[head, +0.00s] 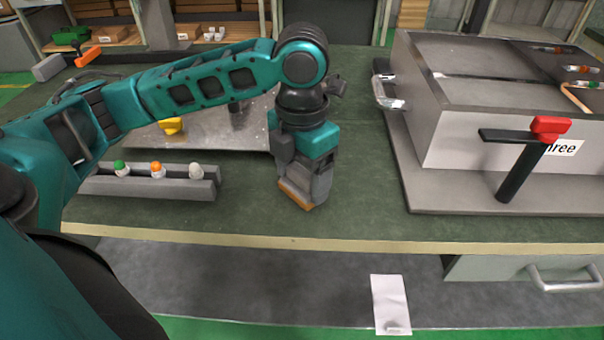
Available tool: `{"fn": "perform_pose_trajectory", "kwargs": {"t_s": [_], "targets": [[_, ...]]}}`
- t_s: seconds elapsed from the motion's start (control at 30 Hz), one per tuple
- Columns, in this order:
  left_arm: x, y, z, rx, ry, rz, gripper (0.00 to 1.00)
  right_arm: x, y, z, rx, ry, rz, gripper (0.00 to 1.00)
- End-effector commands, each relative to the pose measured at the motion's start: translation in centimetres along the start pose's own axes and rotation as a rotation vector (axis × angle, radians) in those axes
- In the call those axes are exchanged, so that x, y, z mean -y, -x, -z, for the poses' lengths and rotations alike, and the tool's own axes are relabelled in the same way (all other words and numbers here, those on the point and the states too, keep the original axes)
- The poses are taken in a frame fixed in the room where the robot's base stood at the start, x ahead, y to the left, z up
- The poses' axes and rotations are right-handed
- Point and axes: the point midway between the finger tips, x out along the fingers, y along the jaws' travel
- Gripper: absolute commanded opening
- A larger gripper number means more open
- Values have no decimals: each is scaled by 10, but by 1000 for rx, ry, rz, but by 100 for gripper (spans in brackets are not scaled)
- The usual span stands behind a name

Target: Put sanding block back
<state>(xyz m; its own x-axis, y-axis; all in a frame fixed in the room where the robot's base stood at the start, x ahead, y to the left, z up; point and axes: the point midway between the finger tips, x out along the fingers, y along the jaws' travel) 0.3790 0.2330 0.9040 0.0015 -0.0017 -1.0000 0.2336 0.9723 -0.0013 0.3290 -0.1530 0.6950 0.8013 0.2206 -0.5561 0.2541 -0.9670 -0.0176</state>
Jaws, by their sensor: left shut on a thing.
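My left gripper (307,180) points down over the green workbench, left of the grey metal box. It is shut on a small block with an orange-brown lower edge, which I take to be the sanding block (295,196). The fingers hide most of the block. It is close to the bench top; I cannot tell whether it touches. My right gripper is not in view.
A grey rack (142,187) with green, orange and white-topped pieces lies left of the gripper. A metal box (470,125) with a handle and a black, red-topped lever (523,160) stands right. Bare green bench (350,215) lies between, with a white paper (391,303) in front.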

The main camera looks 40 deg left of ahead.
Motion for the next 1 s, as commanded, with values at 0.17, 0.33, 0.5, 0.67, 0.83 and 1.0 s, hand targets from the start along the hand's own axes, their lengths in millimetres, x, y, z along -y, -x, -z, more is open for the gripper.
{"fn": "perform_pose_trajectory", "kwargs": {"t_s": [0.17, 0.33, 0.5, 0.67, 0.83, 1.0], "targets": [[0, -1, 0, -1, 1, 0, 45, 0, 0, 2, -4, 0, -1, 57], [0, -2, 0, 0, 1, 0, 85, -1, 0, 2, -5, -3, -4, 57], [0, -2, 0, -1, 1, 0, 99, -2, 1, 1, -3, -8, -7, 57], [0, -2, 0, 0, 1, 0, 99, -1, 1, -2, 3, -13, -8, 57], [0, 7, 0, 1, 0, 1, 99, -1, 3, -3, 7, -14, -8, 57], [0, 39, -1, 4, 1, 0, 99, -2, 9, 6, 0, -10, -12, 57]]}}
